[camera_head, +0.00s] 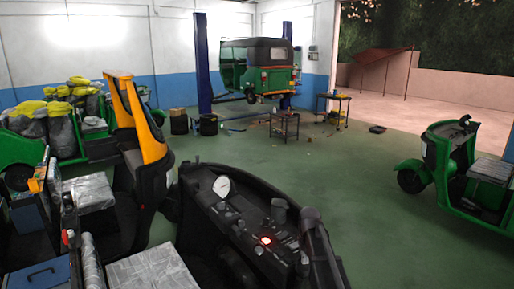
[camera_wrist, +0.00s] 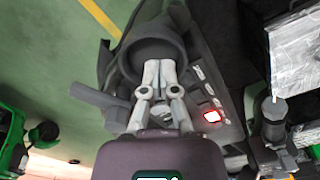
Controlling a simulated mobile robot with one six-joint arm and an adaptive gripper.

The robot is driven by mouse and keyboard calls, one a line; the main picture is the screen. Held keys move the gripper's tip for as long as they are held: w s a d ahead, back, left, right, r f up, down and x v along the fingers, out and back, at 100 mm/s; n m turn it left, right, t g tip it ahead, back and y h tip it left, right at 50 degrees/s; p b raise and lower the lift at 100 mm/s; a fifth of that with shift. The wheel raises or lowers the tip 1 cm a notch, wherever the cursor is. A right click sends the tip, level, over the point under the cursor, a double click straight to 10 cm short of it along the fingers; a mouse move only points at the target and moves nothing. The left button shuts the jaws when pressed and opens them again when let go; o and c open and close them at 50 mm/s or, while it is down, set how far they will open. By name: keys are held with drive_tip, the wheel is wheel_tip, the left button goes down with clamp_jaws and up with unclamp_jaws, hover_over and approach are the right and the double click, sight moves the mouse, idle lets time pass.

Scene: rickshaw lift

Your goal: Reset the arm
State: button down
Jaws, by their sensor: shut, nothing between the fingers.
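My gripper (camera_wrist: 158,72) shows in the wrist view, with its two pale fingers together and nothing between them. The fingertips overlap the picture of a dark round part (camera_wrist: 152,48) of a vehicle console; I cannot tell whether they touch it. A lit button with a red rim (camera_wrist: 212,116) sits on the console to the right of the fingers. In the head view, the black console (camera_head: 238,215) carries a white round gauge (camera_head: 221,187) and a red light (camera_head: 266,241). I cannot make out my gripper in the head view.
A seat with a silvery cover (camera_head: 152,270) and a yellow-and-black frame (camera_head: 138,120) stand close by. A green three-wheeler (camera_head: 455,160) stands at the right. Another green vehicle (camera_head: 256,68) is raised between blue posts (camera_head: 202,65). The green floor (camera_head: 330,165) between is mostly clear.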

drive_tip(key=s+f+b, duration=0.3)
drive_tip(key=s, duration=0.8)
drive_tip(key=s+f+m+b, duration=0.1)
drive_tip(key=s+f+b, duration=0.2)
drive_tip(key=s, duration=0.8)
drive_tip(key=shift+a, duration=0.3)
drive_tip(key=shift+a, duration=0.1)
